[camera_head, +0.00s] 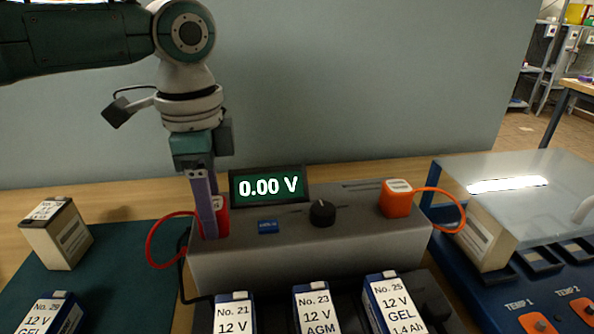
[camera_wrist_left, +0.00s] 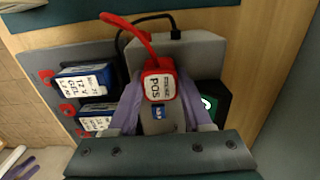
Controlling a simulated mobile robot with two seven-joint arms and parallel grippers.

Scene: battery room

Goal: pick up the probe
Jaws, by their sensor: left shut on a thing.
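The red probe (camera_head: 223,217) sits at the left end of the grey tester (camera_head: 310,260). In the left wrist view the red probe (camera_wrist_left: 158,86) shows a white label reading "POS", and a red cable runs up from it. My left gripper (camera_head: 207,215) points down, with its purple fingers on either side of the red probe. It is shut on the probe; the fingers partly hide it in the head view. I cannot tell whether the probe is still seated. My right gripper is not in view.
An orange probe (camera_head: 397,198) with an orange cable sits at the tester's right end. The display (camera_head: 267,186) reads 0.00 V beside a black knob (camera_head: 322,212). Labelled batteries (camera_head: 313,308) stand in front. A clear-lidded blue unit (camera_head: 500,290) stands at right.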

